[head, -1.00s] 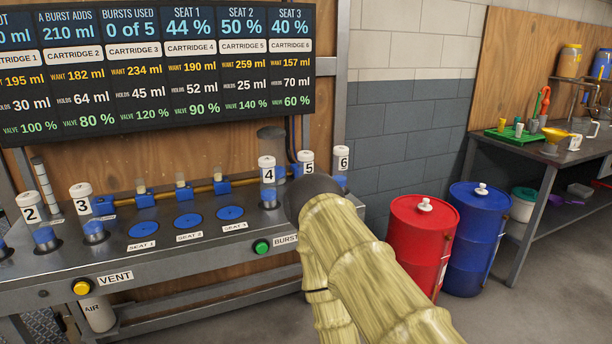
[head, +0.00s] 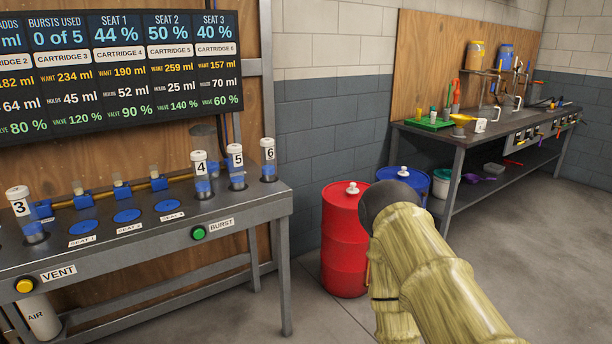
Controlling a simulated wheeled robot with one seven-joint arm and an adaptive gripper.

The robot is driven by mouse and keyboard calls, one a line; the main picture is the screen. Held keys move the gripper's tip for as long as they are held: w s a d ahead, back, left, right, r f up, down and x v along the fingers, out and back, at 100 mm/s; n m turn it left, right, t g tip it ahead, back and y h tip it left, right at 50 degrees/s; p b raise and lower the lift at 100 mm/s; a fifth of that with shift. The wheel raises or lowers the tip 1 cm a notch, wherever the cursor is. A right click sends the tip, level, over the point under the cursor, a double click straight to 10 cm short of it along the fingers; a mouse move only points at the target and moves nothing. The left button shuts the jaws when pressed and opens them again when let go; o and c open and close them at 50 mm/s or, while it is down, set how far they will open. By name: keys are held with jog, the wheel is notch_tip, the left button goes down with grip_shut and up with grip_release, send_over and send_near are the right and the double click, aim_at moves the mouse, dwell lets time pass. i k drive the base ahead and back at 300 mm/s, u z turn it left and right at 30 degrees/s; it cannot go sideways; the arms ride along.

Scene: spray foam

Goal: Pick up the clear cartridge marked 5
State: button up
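The clear cartridge marked 5 (head: 237,180) stands upright in the bench (head: 140,262), near its right end. It has a white cap and blue in its lower part. The cartridge marked 4 (head: 202,187) stands to its left and the cartridge marked 6 (head: 269,171) to its right. All of cartridge 5's front is in sight. My arm (head: 425,262), in a yellowish ribbed cover with a dark rounded joint, is at the lower right, apart from the cartridges. My gripper's fingers do not show.
Seat 1 (head: 86,228), seat 2 (head: 127,216) and seat 3 (head: 169,206) are blue discs. A green BURST button (head: 199,233) is on the front edge. A red drum (head: 345,245) and a blue drum (head: 405,176) stand right of the bench. Floor in front is clear.

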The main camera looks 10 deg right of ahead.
aim_at(235, 150)
jog(key=z, duration=0.4)
jog(key=i, duration=1.05)
jog(key=u, duration=0.75)
